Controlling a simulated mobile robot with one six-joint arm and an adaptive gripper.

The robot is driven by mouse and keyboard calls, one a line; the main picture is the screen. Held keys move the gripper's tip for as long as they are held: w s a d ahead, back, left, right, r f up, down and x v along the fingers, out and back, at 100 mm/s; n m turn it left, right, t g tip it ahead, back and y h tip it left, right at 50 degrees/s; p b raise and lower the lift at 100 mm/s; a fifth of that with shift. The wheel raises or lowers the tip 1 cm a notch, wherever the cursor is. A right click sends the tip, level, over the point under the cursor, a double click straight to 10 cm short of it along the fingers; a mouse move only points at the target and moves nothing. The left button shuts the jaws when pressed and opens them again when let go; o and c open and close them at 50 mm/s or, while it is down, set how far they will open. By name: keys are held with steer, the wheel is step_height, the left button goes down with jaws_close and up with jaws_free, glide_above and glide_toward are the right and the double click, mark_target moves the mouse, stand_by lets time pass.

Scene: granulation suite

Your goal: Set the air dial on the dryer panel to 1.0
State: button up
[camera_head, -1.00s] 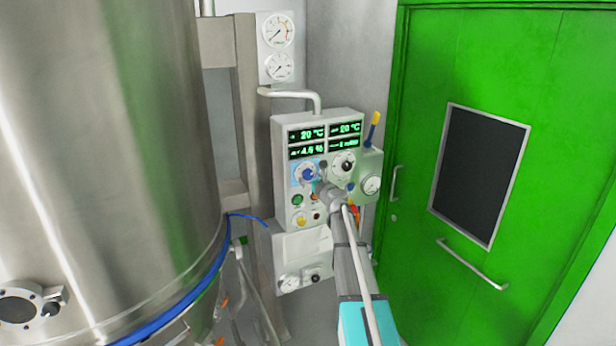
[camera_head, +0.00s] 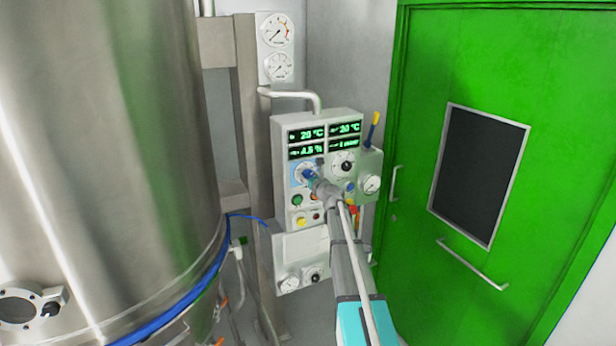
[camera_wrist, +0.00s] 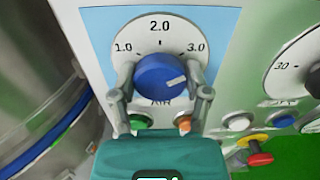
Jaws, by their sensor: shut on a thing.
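The air dial is a blue round knob (camera_wrist: 158,76) on a white scale marked 1.0, 2.0 and 3.0, with "AIR" below it. Its white pointer mark faces right, a little below the 3.0 label. My gripper (camera_wrist: 161,84) has one finger on each side of the knob and is shut on it. In the head view, my gripper (camera_head: 316,182) reaches the dial on the dryer panel (camera_head: 284,212) from the lower right and partly covers the dial.
A second dial (camera_head: 343,164) is to the right of the air dial. Green (camera_wrist: 140,121) and orange (camera_wrist: 183,123) buttons sit just below my fingers. A steel vessel (camera_head: 100,150) stands at left and a green door (camera_head: 560,130) at right.

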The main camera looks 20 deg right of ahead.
steer(key=shift+c, duration=0.8)
steer(key=shift+n, duration=0.4)
steer(key=n, duration=1.7)
steer(key=shift+n, duration=0.4)
steer(key=n, duration=0.5)
steer(key=shift+n, duration=0.3)
